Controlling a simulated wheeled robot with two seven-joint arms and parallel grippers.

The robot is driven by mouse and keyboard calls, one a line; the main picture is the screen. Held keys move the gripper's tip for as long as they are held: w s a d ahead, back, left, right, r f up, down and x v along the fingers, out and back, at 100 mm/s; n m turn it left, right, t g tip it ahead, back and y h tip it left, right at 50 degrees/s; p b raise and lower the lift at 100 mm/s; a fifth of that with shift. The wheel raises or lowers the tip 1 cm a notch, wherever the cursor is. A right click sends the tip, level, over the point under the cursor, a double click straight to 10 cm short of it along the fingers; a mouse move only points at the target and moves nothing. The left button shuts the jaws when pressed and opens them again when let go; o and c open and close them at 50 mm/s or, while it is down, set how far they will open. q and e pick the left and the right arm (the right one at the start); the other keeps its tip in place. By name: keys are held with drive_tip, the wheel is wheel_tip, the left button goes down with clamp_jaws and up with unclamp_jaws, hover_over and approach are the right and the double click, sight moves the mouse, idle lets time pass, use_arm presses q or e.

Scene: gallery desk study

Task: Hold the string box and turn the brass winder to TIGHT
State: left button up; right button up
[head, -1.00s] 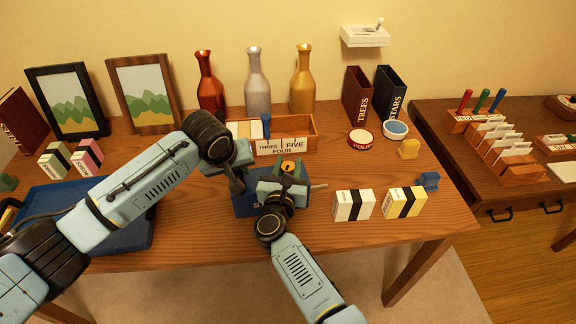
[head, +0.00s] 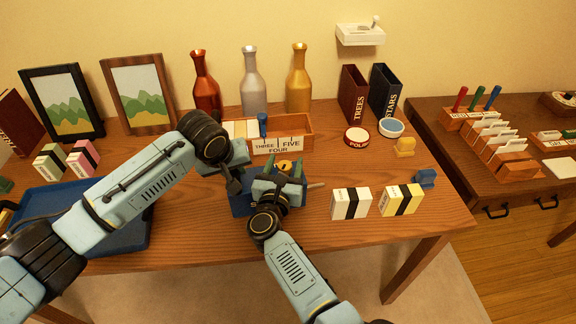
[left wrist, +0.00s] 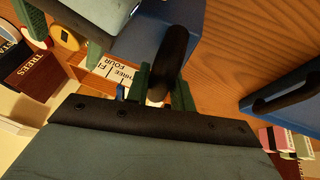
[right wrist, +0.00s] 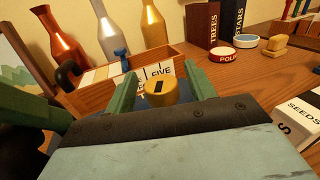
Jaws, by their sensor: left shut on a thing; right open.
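The blue string box (head: 240,205) sits on the wooden desk, mostly hidden under my grippers. It also shows in the left wrist view (left wrist: 135,48). My left gripper (head: 236,186) is shut on the box's dark handle (left wrist: 172,50), which lies between its green fingers. The brass winder (head: 283,165) is a round knob on top of the box. In the right wrist view the winder (right wrist: 158,91) shows a dark slot. My right gripper (right wrist: 161,88) is open, with one green finger on each side of the winder; contact cannot be told. No TIGHT mark is readable.
A wooden card box (head: 296,128) stands just behind, with three bottles (head: 250,80) beyond. White (head: 351,204) and yellow (head: 401,200) seed packets stand to the right. A blue tray (head: 130,235) lies left, under my left arm. Bare desk shows at the right front.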

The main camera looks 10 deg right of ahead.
idle(0.3)
drive_tip(key=shift+d+n+t+y, duration=0.1)
drive_tip(key=shift+n+t+y, duration=0.2)
drive_tip(key=shift+n+y, duration=0.7)
drive_tip(key=n+y, duration=0.2)
drive_tip(key=y, duration=0.1)
drive_tip(key=n+y, duration=0.2)
drive_tip(key=y, duration=0.2)
drive_tip(key=shift+y, duration=0.3)
drive_tip(key=v, duration=1.2)
drive_tip(key=s+d+f+m+g+h, duration=0.1)
drive_tip(key=s+d+f+m+h, duration=0.1)
drive_tip(key=s+d+f+m, duration=0.1)
drive_tip(key=s+d+f+m+g+h, duration=0.1)
drive_tip(key=s+d+f+m+h, duration=0.2)
drive_tip(key=s+d+f, duration=0.1)
drive_tip(key=s+d+f+m+g+h, duration=0.2)
drive_tip(key=s+d+f+m+h, duration=0.1)
drive_tip(key=d+f, duration=0.2)
drive_tip(key=shift+s+d+f, duration=0.1)
drive_tip(key=shift+s+f, duration=0.1)
drive_tip(key=shift+f, duration=0.55)
drive_tip(key=shift+a+f+n+y, duration=0.2)
drive_tip(key=shift+f+n+y, duration=0.15)
drive_tip(key=shift+n, duration=0.45)
